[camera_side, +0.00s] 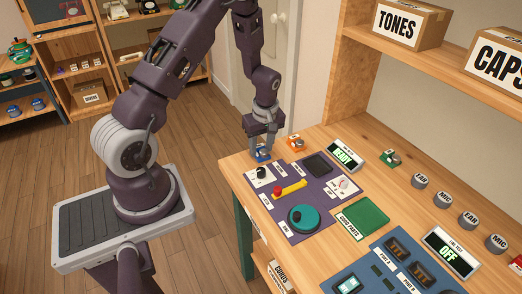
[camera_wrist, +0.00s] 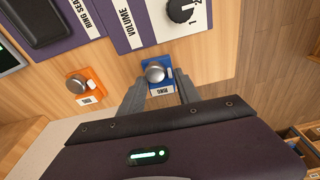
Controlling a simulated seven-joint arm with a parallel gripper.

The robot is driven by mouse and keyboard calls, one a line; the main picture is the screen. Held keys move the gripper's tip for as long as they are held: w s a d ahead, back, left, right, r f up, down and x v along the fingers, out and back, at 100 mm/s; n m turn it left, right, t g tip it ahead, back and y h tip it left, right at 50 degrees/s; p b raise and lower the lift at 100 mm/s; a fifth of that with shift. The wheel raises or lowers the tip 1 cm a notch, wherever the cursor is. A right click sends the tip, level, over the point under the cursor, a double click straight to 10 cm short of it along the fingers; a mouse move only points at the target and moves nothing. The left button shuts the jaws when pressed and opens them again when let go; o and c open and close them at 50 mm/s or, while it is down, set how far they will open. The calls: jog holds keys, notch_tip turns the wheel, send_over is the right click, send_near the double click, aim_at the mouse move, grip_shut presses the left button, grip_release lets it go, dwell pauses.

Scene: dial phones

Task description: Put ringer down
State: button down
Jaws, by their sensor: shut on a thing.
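My gripper (camera_side: 262,145) is shut on a blue ringer (camera_side: 263,156) with a silver dome, at the back left end of the workbench. In the wrist view my gripper (camera_wrist: 159,82) has one finger on each side of the ringer (camera_wrist: 157,73), whose RING label faces the wrist. The ringer is upright, at or just above bare wood beside the purple mat; I cannot tell if it touches. An orange ringer (camera_wrist: 85,84) stands apart to its left in the wrist view, and also shows in the side view (camera_side: 296,143). A green ringer (camera_side: 389,158) stands farther right.
The purple mat (camera_side: 272,196) holds a volume knob (camera_side: 261,174), a dark ring seat (camera_side: 317,164), a yellow-and-red part (camera_side: 290,188) and a teal dial (camera_side: 303,218). A display reads READY (camera_side: 345,154). A green pad (camera_side: 362,217) is empty. Several grey caps line the right side.

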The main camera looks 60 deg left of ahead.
aim_at(264, 149)
notch_tip(264, 149, up, 10)
jog(key=w+d+r, duration=0.1)
jog(key=w+d, duration=1)
jog(key=shift+n, duration=0.3)
jog(key=f, duration=0.3)
jog(key=d+f, duration=0.1)
jog(key=f, duration=0.2)
jog(key=w+d+f, duration=0.1)
jog(key=f, duration=0.2)
jog(key=shift+f, duration=0.3)
jog(key=shift+f, duration=0.15)
jog(key=c, duration=0.9)
grip_release()
jog(key=shift+o, duration=0.2)
notch_tip(264, 149, up, 12)
jog(key=d, duration=0.1)
jog(key=shift+d+r, duration=0.2)
jog(key=shift+d, duration=0.2)
